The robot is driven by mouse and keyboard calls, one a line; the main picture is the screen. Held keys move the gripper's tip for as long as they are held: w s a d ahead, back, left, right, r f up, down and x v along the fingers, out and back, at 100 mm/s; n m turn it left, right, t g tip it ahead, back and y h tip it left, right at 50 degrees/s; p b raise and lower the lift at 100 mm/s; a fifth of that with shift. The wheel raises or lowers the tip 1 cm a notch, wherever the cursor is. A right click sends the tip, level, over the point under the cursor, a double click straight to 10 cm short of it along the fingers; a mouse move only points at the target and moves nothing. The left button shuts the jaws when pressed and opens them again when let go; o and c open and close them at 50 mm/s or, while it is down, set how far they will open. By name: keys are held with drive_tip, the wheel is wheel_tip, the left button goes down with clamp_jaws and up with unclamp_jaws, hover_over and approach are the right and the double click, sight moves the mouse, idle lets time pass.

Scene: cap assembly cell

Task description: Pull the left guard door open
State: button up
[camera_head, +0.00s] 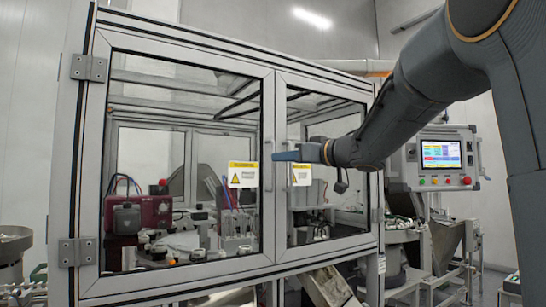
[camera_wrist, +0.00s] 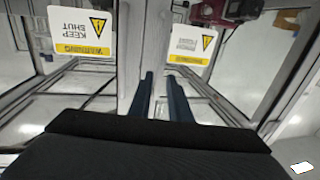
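The left guard door (camera_head: 92,150) is a grey-framed clear panel, closed flush in the machine front, with hinges at its left edge and a yellow-and-white warning sign (camera_head: 243,175). Its slim vertical handle (camera_head: 268,150) is near its right edge. My gripper (camera_head: 276,157) reaches in from the right, its blue fingers in front of the meeting door frames, near the handle. In the wrist view, which is upside down, my gripper (camera_wrist: 160,80) has its two fingers apart with a gap between them. I cannot make out the handle between the fingers.
The right guard door (camera_head: 325,247) is closed beside it, with its own warning sign (camera_head: 302,175). A control panel (camera_head: 440,155) with a lit screen stands at the right. A feeder bowl (camera_head: 14,240) stands at the far left. A chute (camera_head: 328,288) is below the doors.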

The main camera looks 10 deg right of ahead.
hover_over(274, 185)
drive_tip(key=shift+w+p, duration=0.3)
drive_tip(key=shift+p, duration=0.1)
clamp_jaws()
